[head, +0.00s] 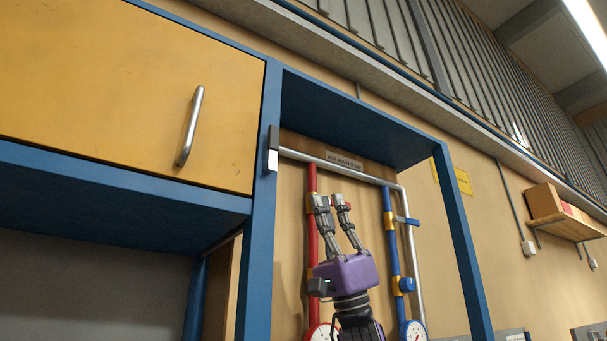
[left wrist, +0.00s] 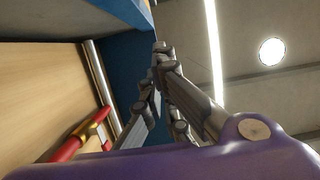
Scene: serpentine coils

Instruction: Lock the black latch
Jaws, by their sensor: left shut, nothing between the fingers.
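A small black latch (head: 273,137) with a silver lower plate sits on the left blue post of the frame, near its top, at the left end of a metal pipe. Its exact position, locked or not, is hard to tell. My left gripper (head: 331,200), with a purple body, points up in front of the pipes, to the right of and lower than the latch, apart from it. It is shut and empty. In the left wrist view its fingers (left wrist: 161,50) point up toward the blue frame; I cannot make out the latch there. My right gripper is in neither view.
A yellow cupboard door with a metal handle (head: 190,126) is left of the post. A red pipe (head: 312,240), a blue pipe (head: 391,235) and gauges stand behind my gripper. The blue frame's top (head: 350,105) overhangs. A shelf with boxes (head: 560,215) is far right.

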